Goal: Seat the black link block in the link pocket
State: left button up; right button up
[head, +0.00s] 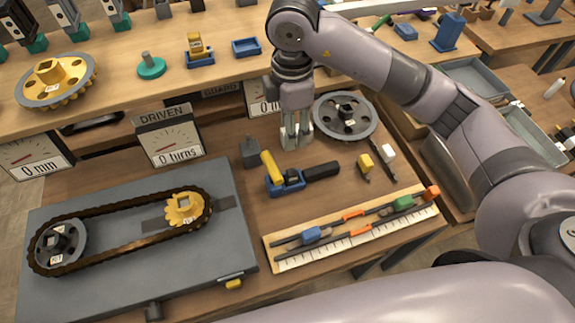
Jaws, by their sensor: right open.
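My right gripper (296,138) points down, open and empty, over the back of the work table, just left of a dark spoked wheel (345,116). A small dark grey block (249,152) stands to its left. A blue holder (276,187) in front of the gripper has a yellow bar and a black block-like piece (322,171) at its right. I cannot tell which dark piece is the link block. A brown chain (128,246) loops around a dark sprocket and a yellow sprocket (184,208) on a grey plate. I cannot make out the link pocket. My left gripper is out of view.
A white ruled strip (350,240) with blue, green and orange pieces lies at the front right. Small yellow (365,162) and white pieces stand behind it. A "DRIVEN" gauge (169,139) stands behind the plate. Grey bins (474,78) are at the right.

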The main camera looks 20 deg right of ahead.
send_over(292, 172)
notch_tip(292, 172, down, 5)
notch_tip(292, 172, down, 5)
jog(key=shift+w+r+p, duration=0.1)
jog(key=shift+p, duration=0.5)
jog(key=shift+f, duration=0.9)
notch_tip(292, 172, down, 4)
jog(key=shift+r+p, duration=0.15)
jog(key=shift+p, duration=0.7)
jog(key=shift+f, duration=0.3)
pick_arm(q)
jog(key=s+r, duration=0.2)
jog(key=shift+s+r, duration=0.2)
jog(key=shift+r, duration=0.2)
pick_arm(e)
jog(key=shift+f, duration=0.15)
grip_shut()
